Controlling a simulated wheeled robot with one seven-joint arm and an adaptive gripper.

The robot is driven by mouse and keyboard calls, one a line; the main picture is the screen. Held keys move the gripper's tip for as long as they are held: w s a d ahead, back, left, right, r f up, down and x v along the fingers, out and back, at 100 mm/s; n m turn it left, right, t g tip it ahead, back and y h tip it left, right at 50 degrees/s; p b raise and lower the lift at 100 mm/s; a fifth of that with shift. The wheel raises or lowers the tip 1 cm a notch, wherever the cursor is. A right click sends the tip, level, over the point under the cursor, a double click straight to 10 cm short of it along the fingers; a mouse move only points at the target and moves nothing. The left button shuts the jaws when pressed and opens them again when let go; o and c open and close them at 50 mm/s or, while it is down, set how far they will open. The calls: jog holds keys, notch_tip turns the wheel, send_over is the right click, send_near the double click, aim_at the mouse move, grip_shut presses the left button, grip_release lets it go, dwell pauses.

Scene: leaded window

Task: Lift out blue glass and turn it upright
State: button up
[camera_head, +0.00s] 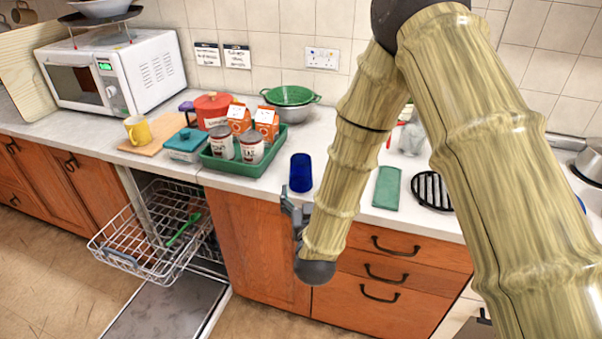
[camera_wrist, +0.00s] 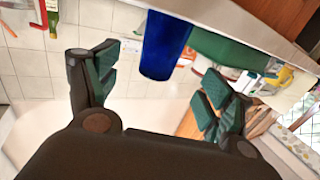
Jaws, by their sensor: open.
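The blue glass (camera_head: 301,172) stands on the white worktop near its front edge, to the right of the green tray. I cannot tell for sure whether its mouth faces up or down. My gripper (camera_head: 296,212) is at the worktop's front edge, just in front of the glass. In the wrist view my gripper (camera_wrist: 158,92) is open, with its two padded fingers wide apart and nothing between them. The glass (camera_wrist: 166,45) shows beyond and between the fingertips, apart from both. The wrist picture appears upside down.
A green tray (camera_head: 207,160) with cans and cartons stands left of the glass. A green cloth (camera_head: 387,188) and a black trivet (camera_head: 432,190) lie to the right. The dishwasher is open, its wire rack (camera_head: 150,255) pulled out at lower left. Wooden drawers (camera_head: 385,270) are below the worktop.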

aim_at(302, 171)
jog(key=w, duration=0.1)
jog(key=w+p, duration=0.1)
jog(key=w, duration=0.1)
jog(key=w+r, duration=0.1)
jog(key=w, duration=0.1)
jog(key=shift+a, duration=0.35)
jog(key=shift+w+a+r+p, duration=0.1)
jog(key=shift+w+r+p, duration=0.1)
jog(key=shift+w+p, duration=0.9)
jog(key=shift+w+a+r+p, duration=0.15)
jog(key=shift+w+p, duration=0.3)
jog(key=shift+w, duration=1.1)
jog(key=shift+w+f, duration=0.1)
jog(key=shift+w, duration=0.25)
jog(key=shift+d, duration=0.1)
jog(key=c, duration=1.3)
jog(key=shift+c, duration=0.4)
